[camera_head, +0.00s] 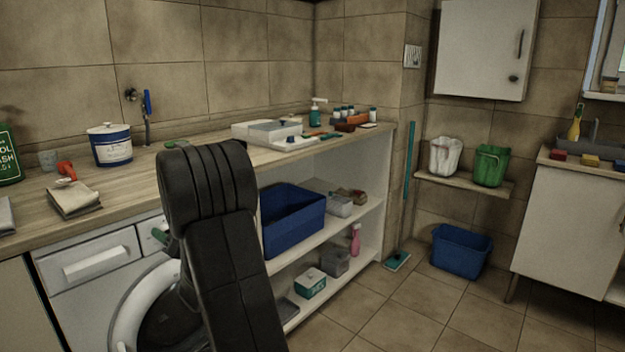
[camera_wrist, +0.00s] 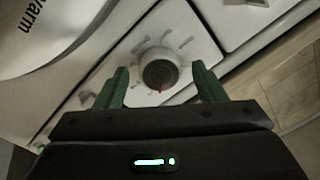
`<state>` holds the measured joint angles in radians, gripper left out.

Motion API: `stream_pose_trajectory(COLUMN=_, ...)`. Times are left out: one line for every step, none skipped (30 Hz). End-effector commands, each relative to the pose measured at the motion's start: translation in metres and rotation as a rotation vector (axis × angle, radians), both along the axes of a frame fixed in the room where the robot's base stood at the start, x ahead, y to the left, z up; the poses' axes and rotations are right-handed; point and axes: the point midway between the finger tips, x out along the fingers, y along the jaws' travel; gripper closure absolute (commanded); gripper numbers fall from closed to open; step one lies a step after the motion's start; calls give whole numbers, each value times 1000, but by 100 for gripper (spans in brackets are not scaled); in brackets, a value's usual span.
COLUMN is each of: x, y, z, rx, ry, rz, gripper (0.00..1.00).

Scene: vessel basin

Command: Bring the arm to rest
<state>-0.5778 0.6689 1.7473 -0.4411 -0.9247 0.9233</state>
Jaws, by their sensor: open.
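My arm reaches from the bottom of the head view up in front of the washing machine (camera_head: 93,262). In the head view only a green fingertip (camera_head: 160,236) of my gripper shows beside the arm; the rest is hidden behind it. In the wrist view my gripper (camera_wrist: 161,85) has two green fingers standing apart, open and with nothing held.
A wooden worktop (camera_head: 115,187) runs above the machine, with a blue-and-white tub (camera_head: 111,148) and folded cloths (camera_head: 76,200) on it. To the right, shelves hold a blue bin (camera_head: 292,220). The tiled floor (camera_head: 420,310) at right is mostly clear.

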Motion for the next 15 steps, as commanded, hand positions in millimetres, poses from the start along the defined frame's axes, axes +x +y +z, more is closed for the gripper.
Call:
stream_pose_trajectory(x=0, y=0, z=0, rx=-25, ry=-30, rz=0, gripper=36)
stream_pose_trajectory(x=0, y=0, z=0, rx=-41, ry=-49, rz=-1, gripper=36)
stream_pose_trajectory(x=0, y=0, z=0, rx=-63, ry=-76, rz=-1, gripper=36)
stream_pose_trajectory(x=0, y=0, z=0, rx=-79, ry=-94, rz=-1, gripper=36)
stream_pose_trajectory(x=0, y=0, z=0, rx=-96, ry=-113, rz=0, gripper=36)
stream_pose_trajectory(x=0, y=-1, z=1, rx=-118, ry=-139, rz=-1, gripper=36)
stream_pose_trajectory(x=0, y=-1, z=1, rx=-135, ry=-159, rz=-1, gripper=36)
stream_pose_trajectory(x=0, y=-1, z=1, rx=-152, ry=-178, rz=-1, gripper=36)
stream_pose_trajectory(x=0, y=-1, z=1, rx=-173, ry=-204, rz=-1, gripper=36)
stream_pose_trajectory(x=0, y=0, z=1, rx=-190, ry=-222, rz=-1, gripper=36)
stream_pose_trajectory(x=0, y=0, z=1, rx=-207, ry=-241, rz=-1, gripper=36)
stream_pose_trajectory(x=0, y=0, z=1, rx=-228, ry=-267, rz=0, gripper=36)
stream_pose_trajectory(x=0, y=0, z=1, rx=-244, ry=-287, rz=0, gripper=36)
stream_pose_trajectory(x=0, y=-1, z=1, rx=-260, ry=-306, rz=0, gripper=36)
stream_pose_trajectory(x=0, y=-1, z=1, rx=-282, ry=-331, rz=0, gripper=36)
